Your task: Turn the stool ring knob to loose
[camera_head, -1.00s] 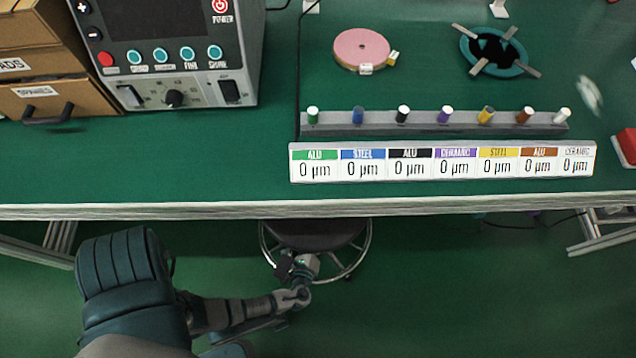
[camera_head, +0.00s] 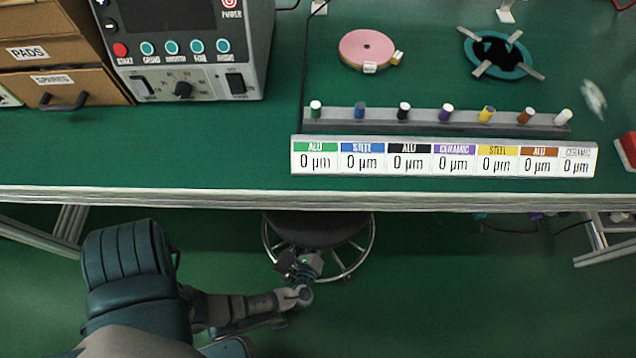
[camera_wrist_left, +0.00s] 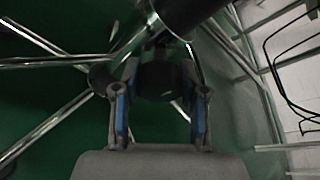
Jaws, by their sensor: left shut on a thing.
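The stool shows in the head view below the bench's front edge, with a dark round seat (camera_head: 312,228) and a chrome foot ring (camera_head: 367,250). My left gripper (camera_head: 300,263) reaches in low at the front of the stool. In the left wrist view, the gripper (camera_wrist_left: 158,100) has its two blue-padded fingers on either side of a dark round knob (camera_wrist_left: 155,80), shut on it. The knob sits by the stool's column (camera_wrist_left: 185,12), and chrome tubes (camera_wrist_left: 45,62) spread around it. The knob's turn position cannot be read. My right gripper is not in view.
The green bench (camera_head: 200,150) overhangs the stool. On it stand a control box (camera_head: 185,45), a grey rack (camera_head: 340,120) of several coloured cylinders, a label strip (camera_head: 445,158), a pink disc (camera_head: 366,45) and a teal ring (camera_head: 497,55). Green floor is clear at the lower right.

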